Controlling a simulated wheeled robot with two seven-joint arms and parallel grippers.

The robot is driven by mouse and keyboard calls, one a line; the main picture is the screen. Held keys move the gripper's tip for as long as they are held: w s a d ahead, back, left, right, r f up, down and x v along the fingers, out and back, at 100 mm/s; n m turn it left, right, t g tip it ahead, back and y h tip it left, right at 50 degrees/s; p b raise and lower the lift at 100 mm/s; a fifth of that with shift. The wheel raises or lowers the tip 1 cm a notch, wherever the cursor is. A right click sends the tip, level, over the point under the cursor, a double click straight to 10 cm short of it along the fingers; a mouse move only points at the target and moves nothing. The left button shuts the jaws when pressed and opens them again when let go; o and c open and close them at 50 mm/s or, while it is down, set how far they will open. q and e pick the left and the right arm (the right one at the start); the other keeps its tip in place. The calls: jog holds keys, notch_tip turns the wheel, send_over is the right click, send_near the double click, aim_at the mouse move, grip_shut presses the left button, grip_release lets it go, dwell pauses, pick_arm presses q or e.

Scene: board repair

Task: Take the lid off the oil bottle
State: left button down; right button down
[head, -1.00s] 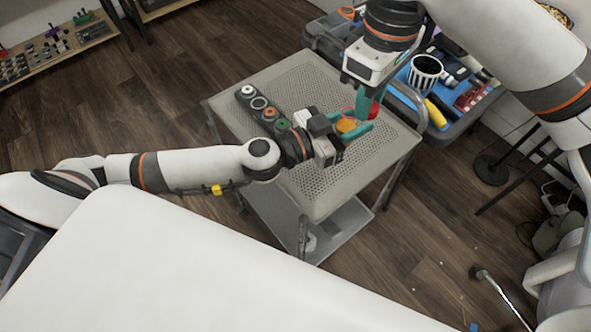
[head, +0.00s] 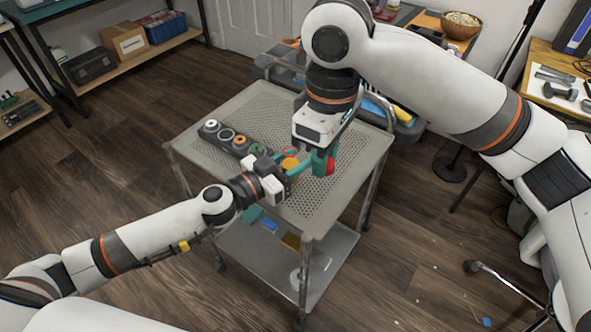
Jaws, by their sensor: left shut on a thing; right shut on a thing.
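The oil bottle appears to be the amber round thing (head: 290,163) above the perforated top of the cart. My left gripper (head: 299,169) reaches it from the lower left, its teal fingers shut around it. A thin red ring (head: 290,152) shows just behind the amber part. My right gripper (head: 322,162) points down from above, just right of the bottle, with its teal fingers shut on a red piece (head: 330,167), which looks like the lid. The red piece shows apart from the amber part. The fingers hide much of both.
A dark holder (head: 235,142) with several round coloured pieces lies on the cart top (head: 225,110), left of my grippers. The cart's right side is bare. A lower shelf (head: 335,262) holds small coloured items. A grey-blue bin cart stands behind.

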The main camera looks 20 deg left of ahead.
pick_arm(q)
jog(key=shift+w+f, duration=0.1)
jog(key=shift+f, duration=0.65)
jog(key=shift+f, duration=0.15)
jog(key=c, duration=0.9)
grip_release()
